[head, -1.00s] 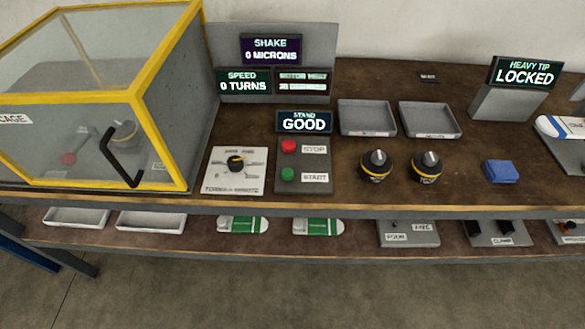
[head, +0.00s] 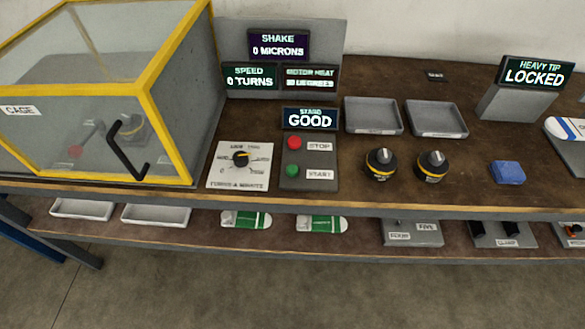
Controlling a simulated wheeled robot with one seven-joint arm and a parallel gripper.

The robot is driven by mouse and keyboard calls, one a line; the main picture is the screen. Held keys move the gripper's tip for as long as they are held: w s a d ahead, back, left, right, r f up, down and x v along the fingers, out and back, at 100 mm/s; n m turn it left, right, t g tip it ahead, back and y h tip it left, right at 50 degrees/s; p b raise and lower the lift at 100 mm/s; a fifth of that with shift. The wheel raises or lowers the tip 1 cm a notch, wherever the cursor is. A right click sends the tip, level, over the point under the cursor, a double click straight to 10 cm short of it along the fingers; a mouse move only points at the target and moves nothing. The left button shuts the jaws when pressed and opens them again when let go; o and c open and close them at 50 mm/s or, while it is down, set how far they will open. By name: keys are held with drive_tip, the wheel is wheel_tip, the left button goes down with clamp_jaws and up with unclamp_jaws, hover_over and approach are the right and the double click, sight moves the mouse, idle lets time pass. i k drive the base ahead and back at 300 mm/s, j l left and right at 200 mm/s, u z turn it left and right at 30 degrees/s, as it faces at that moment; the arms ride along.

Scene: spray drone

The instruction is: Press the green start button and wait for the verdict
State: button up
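The green start button (head: 292,170) sits at the lower left of a grey control box (head: 310,184), beside a label reading START. A red stop button (head: 294,142) is above it. A small display (head: 310,118) behind the box reads STAND GOOD. The back panel shows SHAKE 0 MICRONS (head: 279,45), SPEED 0 TURNS (head: 249,77) and a motor heat display (head: 310,77) whose value is blurred. A speed dial (head: 240,159) is on a white plate left of the box. My gripper is not in view.
A yellow-framed clear cage (head: 150,100) with a black handle stands shut at left. Two black knobbed motors (head: 381,164) (head: 432,165), a blue block (head: 507,172) and two grey trays (head: 373,129) (head: 462,132) are right of the box. A display reads HEAVY TIP LOCKED (head: 537,72).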

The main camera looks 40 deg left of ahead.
sight(292, 170)
drive_tip(key=j+u, duration=0.15)
drive_tip(key=j, duration=0.3)
drive_tip(key=i+j+u, duration=0.15)
drive_tip(key=j, duration=0.25)
drive_tip(key=j+u, duration=0.15)
drive_tip(key=j, duration=0.3)
drive_tip(key=i+j+u, duration=0.15)
drive_tip(key=j, duration=0.25)
drive_tip(key=i+j+u, duration=0.15)
drive_tip(key=j, duration=0.25)
drive_tip(key=j+u, duration=0.15)
drive_tip(key=j, duration=0.25)
drive_tip(key=i, duration=0.05)
